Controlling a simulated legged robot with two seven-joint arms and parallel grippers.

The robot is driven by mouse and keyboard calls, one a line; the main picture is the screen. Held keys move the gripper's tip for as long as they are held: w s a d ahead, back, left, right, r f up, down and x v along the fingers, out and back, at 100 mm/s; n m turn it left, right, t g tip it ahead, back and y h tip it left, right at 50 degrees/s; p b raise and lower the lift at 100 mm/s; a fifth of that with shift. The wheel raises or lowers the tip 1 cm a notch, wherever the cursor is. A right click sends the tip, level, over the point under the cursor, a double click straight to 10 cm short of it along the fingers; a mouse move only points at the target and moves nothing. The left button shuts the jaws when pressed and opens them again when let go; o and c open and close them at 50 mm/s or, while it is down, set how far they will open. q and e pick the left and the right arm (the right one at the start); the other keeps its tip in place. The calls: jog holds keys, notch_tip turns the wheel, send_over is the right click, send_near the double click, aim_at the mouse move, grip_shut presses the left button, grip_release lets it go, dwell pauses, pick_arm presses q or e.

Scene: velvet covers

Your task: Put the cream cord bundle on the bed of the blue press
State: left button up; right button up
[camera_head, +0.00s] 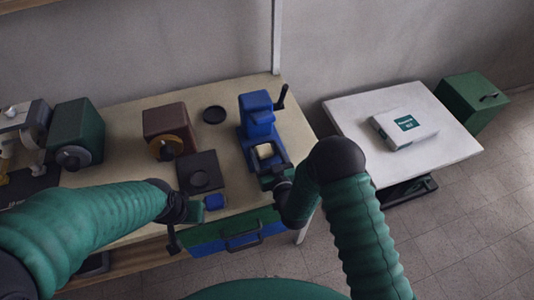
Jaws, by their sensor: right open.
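The blue press (257,118) stands on the workbench, with its dark crank handle at the upper right. The small cream cord bundle (264,151) sits on the press's low front bed (282,157). My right gripper (270,176) is open at the front edge of the bed, just below the bundle in the picture; whether it touches the press cannot be told. My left gripper (182,212) is at the bench's front edge, beside a small blue block (214,201); its jaws are too dark and small to read.
On the bench (125,115) are a brown machine (166,121), a black plate (200,172), a dark disc (214,114) and a green machine (78,131). A white table (445,137) with a box (404,128) stands right, beside a green cabinet (472,101).

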jog(key=shift+d, duration=0.3)
jog(key=v, duration=1.1)
jog(key=shift+s+b, duration=0.3)
jog(key=shift+s, duration=0.05)
jog(key=shift+s+a, duration=0.1)
jog(key=shift+s, duration=0.1)
jog(key=shift+w+r, duration=0.1)
jog(key=shift+w, duration=0.15)
jog(key=w+d+g, duration=0.1)
jog(key=d+g+h, duration=0.1)
jog(key=d, duration=0.1)
jog(key=shift+w+m+h, duration=0.3)
jog(key=shift+w, duration=0.1)
jog(key=s+d+r+m+g+h, duration=0.3)
jog(key=s+d+g, duration=0.7)
jog(key=s+d, duration=0.3)
jog(key=s, duration=0.2)
jog(key=shift+s+r+g, duration=0.4)
jog(key=shift+d, duration=0.1)
